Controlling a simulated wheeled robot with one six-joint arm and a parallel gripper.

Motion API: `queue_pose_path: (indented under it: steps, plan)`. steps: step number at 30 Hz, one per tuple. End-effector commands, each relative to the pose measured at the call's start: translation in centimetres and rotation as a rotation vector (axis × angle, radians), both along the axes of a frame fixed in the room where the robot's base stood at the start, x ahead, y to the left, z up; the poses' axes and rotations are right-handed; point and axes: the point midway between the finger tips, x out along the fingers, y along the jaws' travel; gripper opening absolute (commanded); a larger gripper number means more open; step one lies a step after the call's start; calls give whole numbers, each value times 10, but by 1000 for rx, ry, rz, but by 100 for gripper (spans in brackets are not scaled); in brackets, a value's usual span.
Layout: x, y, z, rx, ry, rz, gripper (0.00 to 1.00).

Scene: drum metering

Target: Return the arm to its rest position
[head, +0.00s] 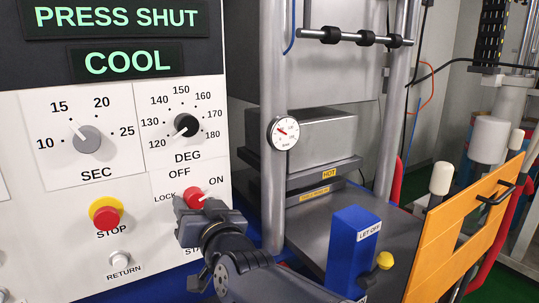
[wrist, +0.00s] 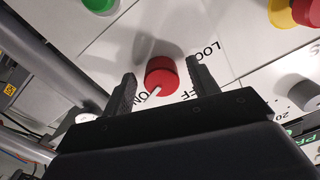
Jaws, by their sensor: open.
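My gripper (head: 189,205) is at the control panel (head: 60,262), just in front of the red rotary knob (head: 194,196). In the wrist view my gripper (wrist: 160,68) is open, with one finger on each side of the red knob (wrist: 160,80) and a gap on both sides. I cannot tell how deep the fingers reach around it. The knob's white pointer is turned toward ON, among the labels OFF, LOCK and ON. My gripper hides part of the panel below the knob, including most of a label starting with "STA".
The panel has a red STOP button (head: 106,217), a white RETURN button (head: 121,259), and SEC (head: 87,140) and DEG (head: 187,126) dials. The display (head: 125,62) reads PRESS SHUT and COOL. A blue LET OFF post (head: 352,250), a steel column (head: 273,90) and an orange gate (head: 425,260) stand right.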

Motion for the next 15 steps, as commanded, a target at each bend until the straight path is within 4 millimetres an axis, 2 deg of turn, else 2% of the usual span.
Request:
queue_pose_path:
  steps: [1, 6, 15]
  plan:
    - [0, 0, 5, -42, -24, -1, 56]
    - [1, -1, 3, -165, -99, 0, 56]
    - [1, -2, 0, -262, -161, 0, 56]
